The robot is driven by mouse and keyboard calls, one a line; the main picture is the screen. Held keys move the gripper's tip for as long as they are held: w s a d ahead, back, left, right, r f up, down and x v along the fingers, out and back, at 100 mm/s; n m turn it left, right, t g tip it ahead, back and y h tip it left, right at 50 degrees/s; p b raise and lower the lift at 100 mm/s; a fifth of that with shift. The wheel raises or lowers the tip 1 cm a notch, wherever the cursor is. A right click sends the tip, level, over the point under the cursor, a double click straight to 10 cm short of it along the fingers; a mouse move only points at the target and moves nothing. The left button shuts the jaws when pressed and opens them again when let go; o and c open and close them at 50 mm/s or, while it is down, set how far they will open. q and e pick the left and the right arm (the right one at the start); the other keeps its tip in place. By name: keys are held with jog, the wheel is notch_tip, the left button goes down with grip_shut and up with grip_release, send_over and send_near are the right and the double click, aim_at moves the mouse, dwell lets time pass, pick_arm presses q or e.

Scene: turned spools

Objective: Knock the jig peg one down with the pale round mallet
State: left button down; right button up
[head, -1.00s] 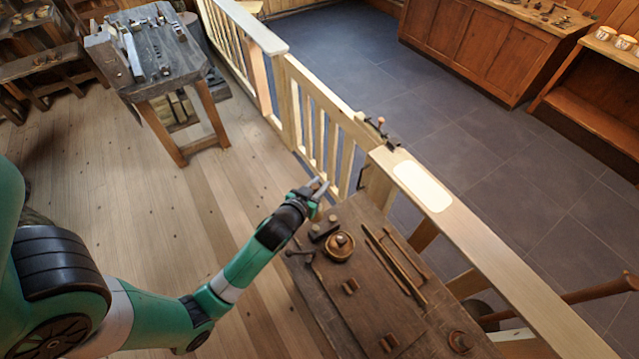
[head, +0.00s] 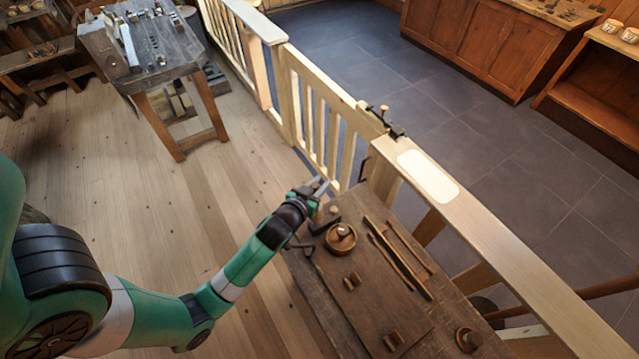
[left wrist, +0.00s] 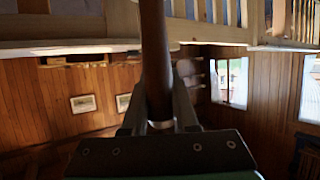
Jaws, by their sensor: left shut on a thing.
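My left gripper (head: 320,187) is above the far left corner of the workbench, near the gate. In the left wrist view, it (left wrist: 158,118) is shut on the brown handle of the mallet (left wrist: 155,60). The handle stands upright between the fingers, with a paler band at its lower end. The mallet's head cannot be made out. Just below the gripper in the head view, a small dark block (head: 324,224) with a pale round top (head: 333,210) stands on the bench, seemingly the jig with its peg. The gripper partly covers it. My right gripper is not in view.
The workbench (head: 345,310) holds a round turned wooden piece (head: 341,238), long wooden rods (head: 400,258) and small brown blocks (head: 352,281). A pale railing (head: 480,240) runs along its far side, with dark hardware (head: 396,130) on top. Open floor lies left of the bench.

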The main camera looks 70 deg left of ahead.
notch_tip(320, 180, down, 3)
jog(key=b, duration=0.3)
dwell(0.5)
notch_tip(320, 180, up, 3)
jog(key=p, duration=0.3)
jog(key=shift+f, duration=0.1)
